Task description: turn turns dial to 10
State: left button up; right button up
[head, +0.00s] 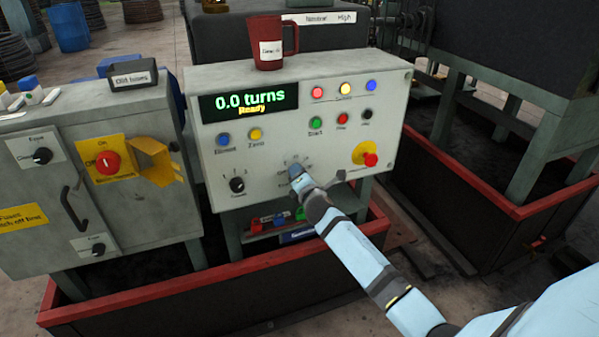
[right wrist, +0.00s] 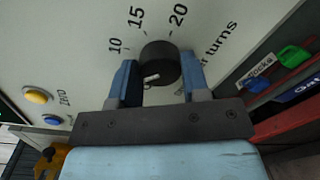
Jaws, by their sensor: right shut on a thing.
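The turns dial (right wrist: 158,62) is a round black knob on the pale panel, with 10, 15 and 20 printed around its upper side in the right wrist view. A short white mark shows on the knob's lower front. I cannot tell exactly which number it points to. My right gripper (right wrist: 162,80) has its blue fingers on both sides of the knob and is shut on it. In the head view my right gripper (head: 298,184) covers the dial. The display (head: 249,102) reads "0.0 turns" and "Ready". My left gripper is not in view.
The control panel (head: 232,165) also carries a left knob (head: 237,184), coloured buttons and a red emergency button (head: 370,159) right of the dial. A dark red mug (head: 268,48) stands on top. A grey cabinet (head: 130,205) with switches stands left.

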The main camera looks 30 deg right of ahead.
pick_arm(q)
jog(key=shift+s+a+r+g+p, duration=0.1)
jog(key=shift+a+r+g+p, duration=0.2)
jog(key=shift+p, duration=1.25)
pick_arm(e)
jog(key=shift+d+m+y, duration=0.1)
jog(key=shift+m+y, duration=0.2)
jog(key=shift+m, duration=3.4)
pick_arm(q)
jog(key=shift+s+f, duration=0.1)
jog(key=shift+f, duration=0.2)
pick_arm(e)
jog(key=shift+m, duration=0.3)
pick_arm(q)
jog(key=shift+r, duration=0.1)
pick_arm(e)
jog(key=o, duration=0.9)
pick_arm(q)
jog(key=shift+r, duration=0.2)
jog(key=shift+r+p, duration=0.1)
jog(key=shift+p, duration=0.75)
pick_arm(e)
jog(key=v, duration=1.3)
jog(key=shift+s, duration=0.4)
